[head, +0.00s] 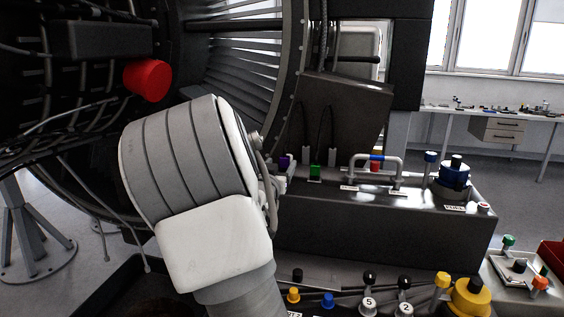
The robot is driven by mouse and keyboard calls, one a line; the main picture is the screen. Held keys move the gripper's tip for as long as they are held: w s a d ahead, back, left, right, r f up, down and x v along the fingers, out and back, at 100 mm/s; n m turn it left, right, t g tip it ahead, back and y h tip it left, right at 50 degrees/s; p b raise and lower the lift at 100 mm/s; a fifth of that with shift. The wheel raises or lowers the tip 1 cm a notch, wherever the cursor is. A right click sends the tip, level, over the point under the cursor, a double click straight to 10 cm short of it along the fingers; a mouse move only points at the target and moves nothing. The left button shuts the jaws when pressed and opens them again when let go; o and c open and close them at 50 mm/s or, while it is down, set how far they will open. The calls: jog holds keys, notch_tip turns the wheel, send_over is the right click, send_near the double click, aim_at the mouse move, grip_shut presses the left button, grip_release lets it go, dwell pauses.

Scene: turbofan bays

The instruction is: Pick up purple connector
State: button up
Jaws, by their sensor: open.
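A small purple connector (285,161) shows on the dark bench unit, just right of my arm's large wrist. My gripper (279,184) is mostly hidden behind the wrist; only a small light part shows, close below the purple connector in the picture. It is open. I cannot tell whether its fingers are around, beside or short of the connector. The lower part of the connector is hidden or too small to make out.
A green connector (315,173) stands close right of the purple one, before a dark tilted box (345,112) with cables. A grey handle with a blue band (377,157) and a blue knob (454,174) are farther right. A turbofan (240,65) fills the left.

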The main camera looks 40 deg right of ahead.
aim_at(284, 158)
jog(key=shift+p+x, duration=0.3)
jog(key=shift+x, duration=2.7)
jog(key=shift+w+a, duration=0.1)
jog(key=shift+a, duration=0.05)
grip_shut()
